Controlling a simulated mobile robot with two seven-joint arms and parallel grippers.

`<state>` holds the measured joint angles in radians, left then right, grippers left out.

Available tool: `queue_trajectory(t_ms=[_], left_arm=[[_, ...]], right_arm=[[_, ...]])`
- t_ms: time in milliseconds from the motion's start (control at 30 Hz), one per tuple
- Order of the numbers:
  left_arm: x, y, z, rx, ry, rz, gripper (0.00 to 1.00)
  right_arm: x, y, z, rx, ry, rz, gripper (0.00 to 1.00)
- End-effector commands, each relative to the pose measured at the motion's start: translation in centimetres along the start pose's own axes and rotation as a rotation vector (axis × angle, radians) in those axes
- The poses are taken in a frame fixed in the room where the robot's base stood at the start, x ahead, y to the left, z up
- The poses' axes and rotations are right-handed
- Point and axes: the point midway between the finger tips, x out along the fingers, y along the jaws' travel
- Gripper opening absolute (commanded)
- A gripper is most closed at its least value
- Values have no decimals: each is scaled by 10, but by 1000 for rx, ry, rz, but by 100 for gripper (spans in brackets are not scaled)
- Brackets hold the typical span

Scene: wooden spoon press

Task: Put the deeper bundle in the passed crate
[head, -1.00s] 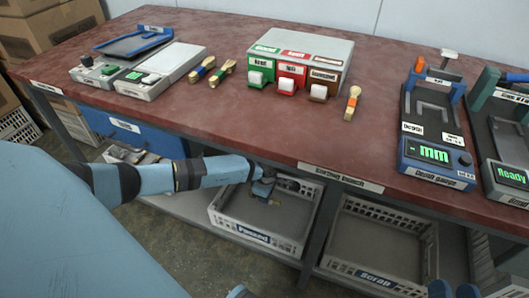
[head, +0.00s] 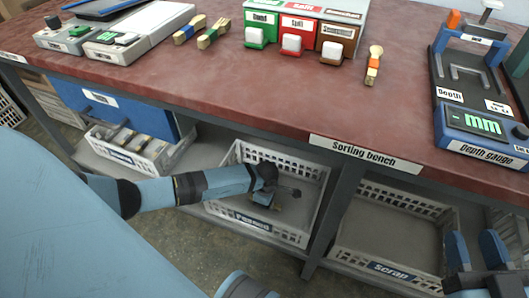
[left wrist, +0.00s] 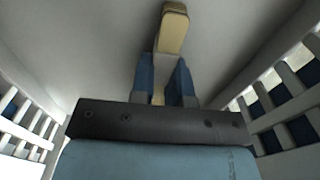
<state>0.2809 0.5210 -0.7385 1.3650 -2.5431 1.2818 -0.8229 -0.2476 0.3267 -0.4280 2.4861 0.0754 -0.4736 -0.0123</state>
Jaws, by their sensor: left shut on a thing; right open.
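The passed crate (head: 308,168) is a white slotted crate on the shelf under the bench, with a "Passed" label on its front. My left gripper (head: 265,196) reaches down into it. In the left wrist view its blue fingers (left wrist: 167,80) are shut on a tan wooden bundle (left wrist: 173,30), inside the crate's slotted walls. On the bench lie a bundle with a blue band (head: 189,30), one with a green band (head: 214,33) and, farther right, one with an orange band (head: 373,65). My right gripper (head: 475,250) is open and empty at the lower right.
The scrap crate (head: 400,270) stands right of the passed crate, beyond a bench leg. A third crate (head: 118,155) with several pieces stands at the left. A depth gauge (head: 480,125) and a sorting box with coloured buttons (head: 297,30) are on the bench. The middle bench top is clear.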

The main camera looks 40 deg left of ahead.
Motion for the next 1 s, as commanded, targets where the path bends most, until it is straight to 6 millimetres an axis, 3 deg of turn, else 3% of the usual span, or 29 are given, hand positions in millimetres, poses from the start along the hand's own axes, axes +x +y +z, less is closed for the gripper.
queue_trajectory(t_ms=[233,267,367,733,1000], left_arm=[[3,0,0,0,1,0,0],[2,0,0,0,1,0,18],[2,0,0,0,0,0,41],[-6,0,0,0,-1,1,41],[-61,1,-1,1,0,3,41]], right_arm=[[-3,-2,3,5,-3,1,43],[-3,-2,3,3,-2,1,43],[-3,-2,2,4,-4,1,43],[-2,-1,-3,11,-4,-2,43],[-5,-7,-12,124,-64,-11,43]])
